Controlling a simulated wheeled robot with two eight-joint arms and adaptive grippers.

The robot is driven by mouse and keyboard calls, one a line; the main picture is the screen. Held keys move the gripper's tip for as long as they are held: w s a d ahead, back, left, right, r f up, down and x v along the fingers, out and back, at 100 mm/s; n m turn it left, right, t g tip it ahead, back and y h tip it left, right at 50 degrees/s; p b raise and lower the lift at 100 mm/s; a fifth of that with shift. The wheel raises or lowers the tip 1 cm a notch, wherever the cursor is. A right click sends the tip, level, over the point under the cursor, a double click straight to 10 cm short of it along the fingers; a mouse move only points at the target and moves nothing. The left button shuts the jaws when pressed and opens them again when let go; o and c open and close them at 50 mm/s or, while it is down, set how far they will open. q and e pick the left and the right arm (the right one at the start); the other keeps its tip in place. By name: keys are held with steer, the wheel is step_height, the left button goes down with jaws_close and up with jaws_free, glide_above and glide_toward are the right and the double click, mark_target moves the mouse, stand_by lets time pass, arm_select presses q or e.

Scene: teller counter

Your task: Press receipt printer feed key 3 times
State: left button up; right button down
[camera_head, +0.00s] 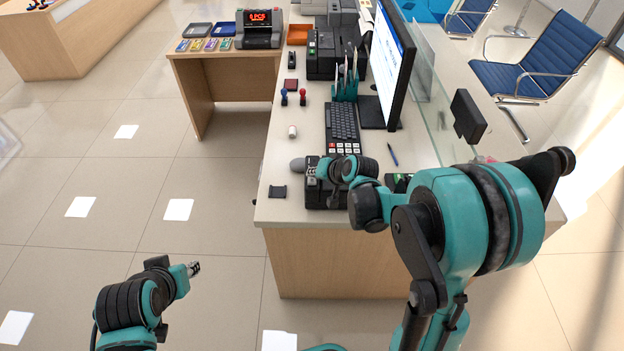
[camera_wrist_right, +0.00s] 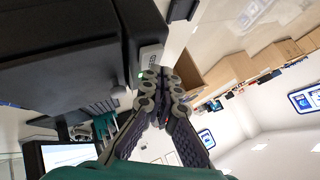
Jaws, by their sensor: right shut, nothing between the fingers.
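The receipt printer (camera_head: 322,198) is a dark box near the front end of the counter, partly hidden behind my right arm. In the right wrist view the dark printer body (camera_wrist_right: 75,45) fills the upper left, with a light grey panel (camera_wrist_right: 150,58) and a small green light at its edge. My right gripper (camera_head: 311,169) is shut and empty at the printer's top. In the wrist view its fingertips (camera_wrist_right: 163,78) are right by the grey panel; I cannot tell whether they touch it. My left gripper (camera_head: 194,268) is away from the counter, over the floor.
A keyboard (camera_head: 342,122), a monitor (camera_head: 391,60) and a pen (camera_head: 392,154) lie beyond the printer. A small black item (camera_head: 277,192) lies left of it. A glass screen (camera_head: 432,110) runs along the right. The floor at left is clear.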

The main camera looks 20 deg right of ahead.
mark_target(314, 180)
steer(key=shift+f+b, duration=0.45)
steer(key=shift+f, duration=0.05)
stand_by(0.4)
steer(key=shift+r, duration=0.1)
steer(key=shift+r+p, duration=0.7)
steer(key=shift+r, duration=0.15)
step_height(314, 180, up, 5)
steer(key=p, duration=0.4)
stand_by(0.4)
stand_by(1.5)
